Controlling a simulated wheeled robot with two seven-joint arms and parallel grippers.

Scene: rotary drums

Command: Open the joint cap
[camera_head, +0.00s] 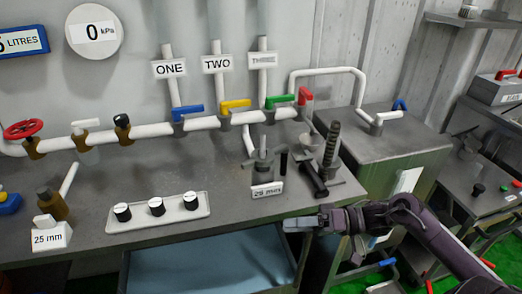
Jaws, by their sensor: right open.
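I cannot tell for sure which part is the joint cap. A brass joint with a black cap (122,120) sits on the white pipe at the left, and a similar joint with a pale top (84,130) is beside it. Another brass fitting (50,203) stands on the bench behind a left "25 mm" sign (52,235). A grey fitting (262,165) stands behind a second "25 mm" sign (267,190). My right gripper (291,224) is open at the bench's front edge, pointing left, apart from these fittings. My left gripper is out of view.
A white tray (158,216) with black-sided, white-topped knobs lies on the bench (110,180). A dark clamp-like tool (328,160) stands near my right gripper. Blue (188,112), yellow (236,105), green and red valve handles line the pipe. A red handwheel (25,129) is far left.

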